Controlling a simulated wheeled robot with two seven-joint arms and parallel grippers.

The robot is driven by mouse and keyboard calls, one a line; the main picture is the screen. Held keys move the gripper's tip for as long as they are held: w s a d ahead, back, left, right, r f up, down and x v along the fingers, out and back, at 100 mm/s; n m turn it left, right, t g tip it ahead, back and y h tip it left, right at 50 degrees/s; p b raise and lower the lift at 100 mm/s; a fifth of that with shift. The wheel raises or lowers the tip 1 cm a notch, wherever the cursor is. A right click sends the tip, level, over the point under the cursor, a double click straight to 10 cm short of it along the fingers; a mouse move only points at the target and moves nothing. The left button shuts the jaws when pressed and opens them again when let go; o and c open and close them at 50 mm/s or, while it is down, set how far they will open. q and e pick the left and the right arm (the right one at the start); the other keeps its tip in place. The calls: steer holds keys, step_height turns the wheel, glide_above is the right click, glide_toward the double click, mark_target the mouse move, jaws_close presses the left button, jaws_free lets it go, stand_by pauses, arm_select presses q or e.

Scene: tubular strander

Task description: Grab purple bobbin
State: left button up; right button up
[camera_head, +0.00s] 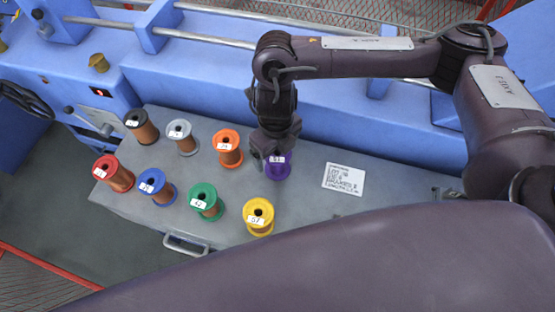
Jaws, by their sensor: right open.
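The purple bobbin (279,167) stands upright on the grey table, at the right end of the back row of bobbins. A white label shows on its top. My right gripper (263,160) points down at the bobbin's left and upper side and covers part of it. The jaws are open, but the fingers are dark and small, so I cannot tell whether they sit around the bobbin or touch it. My left gripper is not in view.
An orange bobbin (228,148) stands close to the left of the gripper. A yellow bobbin (258,217) and a green bobbin (206,202) stand in front. Several more stand left. A label sheet (344,179) lies right. The blue machine (200,85) runs behind the table.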

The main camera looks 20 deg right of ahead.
step_height(320, 180, down, 4)
steer(key=shift+s+d+f+b, duration=0.1)
steer(key=shift+s+f+b, duration=0.1)
steer(key=shift+b, duration=0.25)
steer(key=shift+c, duration=0.4)
steer(key=c, duration=1)
steer(key=shift+r, duration=0.1)
